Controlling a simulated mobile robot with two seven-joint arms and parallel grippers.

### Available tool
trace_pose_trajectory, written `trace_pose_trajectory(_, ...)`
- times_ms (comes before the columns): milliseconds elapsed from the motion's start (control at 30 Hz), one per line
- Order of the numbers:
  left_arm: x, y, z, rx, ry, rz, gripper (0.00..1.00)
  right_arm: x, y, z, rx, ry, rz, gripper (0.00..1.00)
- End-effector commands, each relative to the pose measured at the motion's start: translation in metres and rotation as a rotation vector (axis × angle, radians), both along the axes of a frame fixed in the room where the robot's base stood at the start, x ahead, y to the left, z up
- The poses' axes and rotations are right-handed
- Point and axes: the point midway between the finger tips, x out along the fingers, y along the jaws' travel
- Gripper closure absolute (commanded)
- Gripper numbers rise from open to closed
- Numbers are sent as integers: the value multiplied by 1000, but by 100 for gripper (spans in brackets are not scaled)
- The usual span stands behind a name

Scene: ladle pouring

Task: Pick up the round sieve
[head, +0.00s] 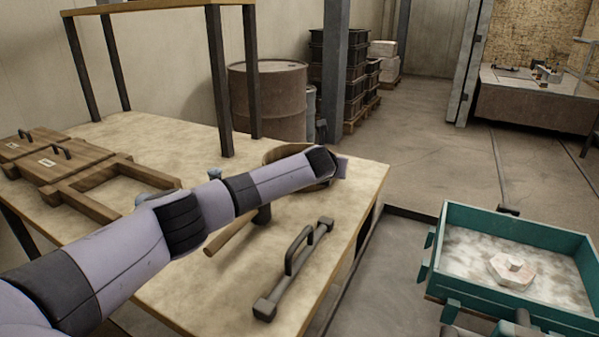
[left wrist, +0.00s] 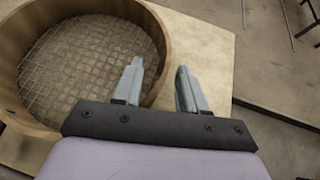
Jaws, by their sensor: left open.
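The round sieve is a wooden ring with a wire mesh bottom. In the head view it sits on the worktable (head: 180,265), and my left arm hides much of it, leaving part of the rim (head: 277,153) in sight. In the left wrist view the sieve (left wrist: 85,60) fills the left side. My left gripper (left wrist: 160,68) is open and empty at the sieve's right wall. In that picture one finger overlaps the wall and the other lies outside it over the tabletop. I cannot tell the height of the fingertips against the rim. My right gripper is out of view.
A black-handled bar tool (head: 296,268) lies at the front of the table, near a wooden handle (head: 232,236). Wooden frames and boxes (head: 60,160) lie at the left. A raised shelf stands behind. A teal tray (head: 470,215) with pale powder stands at the right.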

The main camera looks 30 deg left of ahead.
Motion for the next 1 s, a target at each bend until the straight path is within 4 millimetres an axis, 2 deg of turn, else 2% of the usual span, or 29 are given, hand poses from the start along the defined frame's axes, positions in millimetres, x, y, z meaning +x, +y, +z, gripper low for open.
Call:
trace_pose_trajectory(167,0,0,0,0,0,0,59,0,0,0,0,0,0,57)
trace_pose_trajectory(200,0,0,0,0,0,0,65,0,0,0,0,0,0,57)
trace_pose_trajectory(267,0,0,0,0,0,0,85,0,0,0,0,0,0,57)
trace_pose_trajectory(300,0,0,0,-1,0,0,98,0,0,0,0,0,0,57)
trace_pose_trajectory(333,0,0,0,-1,0,0,100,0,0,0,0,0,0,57)
trace_pose_trajectory(1000,-1,0,-2,-1,4,0,100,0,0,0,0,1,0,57)
